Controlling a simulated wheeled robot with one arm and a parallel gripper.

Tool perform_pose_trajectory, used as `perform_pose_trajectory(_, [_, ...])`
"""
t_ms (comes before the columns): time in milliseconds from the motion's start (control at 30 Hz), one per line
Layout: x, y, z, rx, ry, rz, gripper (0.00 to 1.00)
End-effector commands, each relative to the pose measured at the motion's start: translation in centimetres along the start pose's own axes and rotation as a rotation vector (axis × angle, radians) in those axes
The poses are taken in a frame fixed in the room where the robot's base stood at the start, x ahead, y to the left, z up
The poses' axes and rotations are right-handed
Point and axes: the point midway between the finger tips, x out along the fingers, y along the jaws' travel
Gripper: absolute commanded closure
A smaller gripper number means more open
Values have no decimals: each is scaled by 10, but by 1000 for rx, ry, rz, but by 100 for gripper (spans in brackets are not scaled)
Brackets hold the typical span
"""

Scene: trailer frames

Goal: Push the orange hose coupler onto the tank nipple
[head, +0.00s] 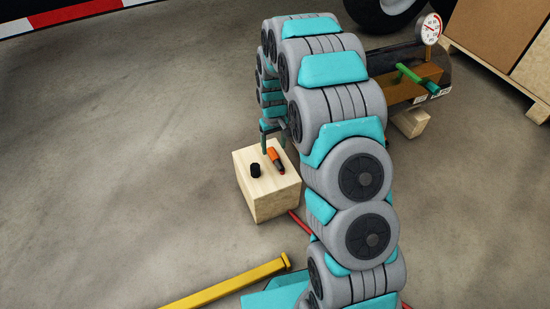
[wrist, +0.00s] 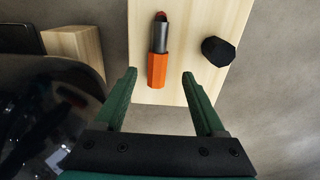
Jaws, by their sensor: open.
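The orange hose coupler (head: 275,157) lies on top of a pale wooden block (head: 262,204). In the wrist view the coupler (wrist: 158,58) shows an orange body and a grey sleeve with a reddish end. My gripper (wrist: 160,77) is open and empty, its green fingers on either side of the coupler's near end in the picture, not touching it. In the head view my gripper (head: 266,138) is at the block's back edge, partly hidden by my arm. A dark tank (head: 440,72) with a gauge (head: 429,28) stands at the back right; I cannot make out the nipple clearly.
A black cap-like piece (head: 255,170) stands on the block beside the coupler. A red hose (head: 299,222) runs on the floor behind my arm. A yellow bar (head: 230,284) lies in front. Cardboard boxes (head: 500,35) stand on a pallet at right. The left floor is clear.

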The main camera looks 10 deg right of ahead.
Motion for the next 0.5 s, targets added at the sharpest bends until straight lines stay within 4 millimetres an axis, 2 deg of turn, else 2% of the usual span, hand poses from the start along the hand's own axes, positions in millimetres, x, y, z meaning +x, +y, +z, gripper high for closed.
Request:
perform_pose_trajectory(167, [8,1,1,0,-2,0,28])
perform_pose_trajectory(400, [43,4,3,0,-5,-1,28])
perform_pose_trajectory(500, [52,4,2,0,-3,-1,28])
